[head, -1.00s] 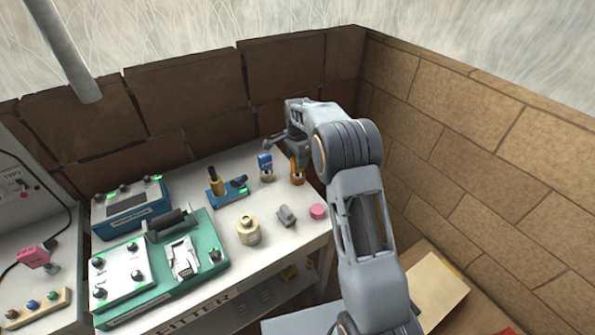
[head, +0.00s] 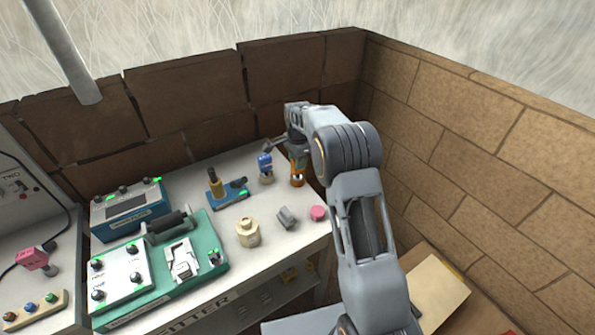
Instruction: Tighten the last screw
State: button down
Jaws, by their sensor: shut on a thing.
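My gripper (head: 296,150) is at the back right of the white workbench (head: 285,262), pointing down over an orange tool (head: 297,169). It is shut on the upper part of this tool, which stands upright; its lower end is at or just above the bench top. The fingertips are small and partly hidden by my arm. A teal fixture (head: 205,237) holds a white plate (head: 117,272) with dark, screw-like knobs at its corners, with green marks beside some. Another dark knob (head: 214,258) sits at the fixture's right end. I cannot tell which screw is loose.
A blue tool (head: 265,162) stands just left of the orange one. A blue box (head: 130,208), a blue stand (head: 229,190), a beige round part (head: 247,232), a grey part (head: 286,217) and a pink disc (head: 318,213) are on the bench. Brick walls close off the back and right.

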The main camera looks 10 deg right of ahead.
jog(key=shift+r, duration=0.15)
dwell(0.3)
jog(key=shift+r+p, duration=2.55)
jog(key=shift+r, duration=0.85)
